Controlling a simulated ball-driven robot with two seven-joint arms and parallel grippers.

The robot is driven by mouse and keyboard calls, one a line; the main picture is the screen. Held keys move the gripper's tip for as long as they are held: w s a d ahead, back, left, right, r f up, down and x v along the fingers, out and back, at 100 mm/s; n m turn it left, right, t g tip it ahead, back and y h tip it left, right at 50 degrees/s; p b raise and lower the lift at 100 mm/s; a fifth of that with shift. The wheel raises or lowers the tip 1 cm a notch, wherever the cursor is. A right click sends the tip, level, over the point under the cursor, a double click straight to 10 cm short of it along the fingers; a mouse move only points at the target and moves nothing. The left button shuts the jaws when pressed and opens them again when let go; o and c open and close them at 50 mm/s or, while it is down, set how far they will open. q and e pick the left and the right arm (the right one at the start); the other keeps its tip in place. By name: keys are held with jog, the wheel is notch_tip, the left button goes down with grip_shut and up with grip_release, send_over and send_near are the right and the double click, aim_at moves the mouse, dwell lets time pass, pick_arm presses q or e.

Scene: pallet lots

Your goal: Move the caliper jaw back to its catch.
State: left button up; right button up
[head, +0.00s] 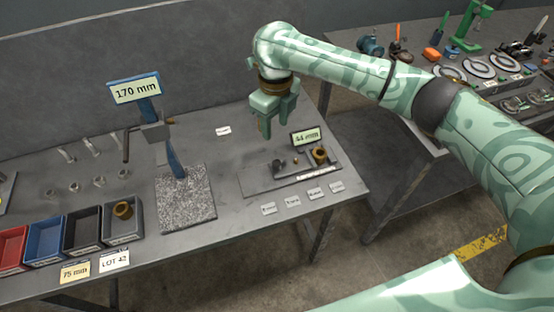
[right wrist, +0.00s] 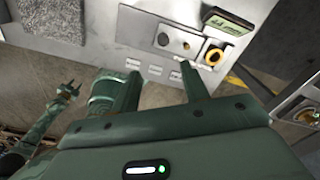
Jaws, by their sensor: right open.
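The caliper stands on a speckled granite plate (head: 187,212) as a blue upright beam (head: 174,160) with a "170 mm" display (head: 134,91) at its top. Its grey jaw (head: 155,131) sits on the upper part of the beam, with a dark bar (head: 126,146) hanging at its left. I cannot make out the catch.
The grey gauge board (head: 262,184) holds a brass ring (head: 320,154) and a "44 mm" display (head: 306,137). Red (head: 11,246), blue (head: 45,239) and dark bins line the left front; a brass part (head: 122,210) lies in the right one. Small clear pieces stand behind them.

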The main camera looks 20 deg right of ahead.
jog(key=b, duration=0.6)
send_near(277, 162)
jog(key=shift+n, duration=0.3)
notch_tip(277, 162, down, 9)
jog(key=shift+w+a+f, duration=0.1)
jog(key=shift+a, duration=0.05)
